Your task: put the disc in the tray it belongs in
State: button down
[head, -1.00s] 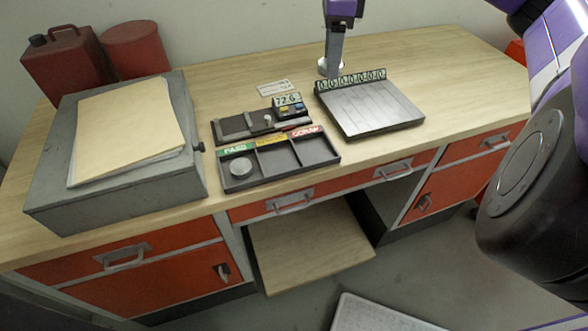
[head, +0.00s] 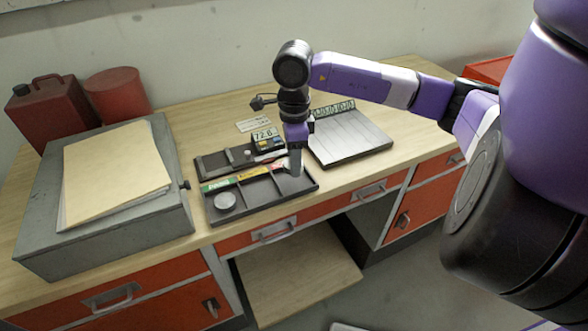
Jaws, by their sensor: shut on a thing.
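My gripper (head: 296,170) points down over the right compartment of the dark three-part sorting tray (head: 256,208), beside its red label (head: 278,167). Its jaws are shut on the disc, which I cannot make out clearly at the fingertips. I cannot tell whether the disc touches the compartment floor. Another round grey disc (head: 225,202) lies in the left compartment, under the green label (head: 216,185). The middle compartment (head: 258,192), under the yellow label, looks empty. Behind the tray is a dark gauge (head: 266,139) with a display reading about 72.6.
A flat grey plate (head: 350,140) with a row of numbered marks stands right of the tray. A grey box (head: 100,240) with folders (head: 115,172) stands left. Red cans (head: 118,92) stand behind it. The wooden bench front edge is clear.

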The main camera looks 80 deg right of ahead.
aim_at(294, 181)
notch_tip(294, 181, down, 4)
jog(key=shift+f+p, duration=0.2)
jog(key=shift+p, duration=0.25)
jog(key=shift+f, duration=0.3)
jog(key=shift+f+b, duration=0.2)
jog(key=shift+b, duration=0.1)
jog(key=c, duration=1)
grip_release()
jog(key=shift+o, duration=0.2)
jog(key=shift+r, duration=0.15)
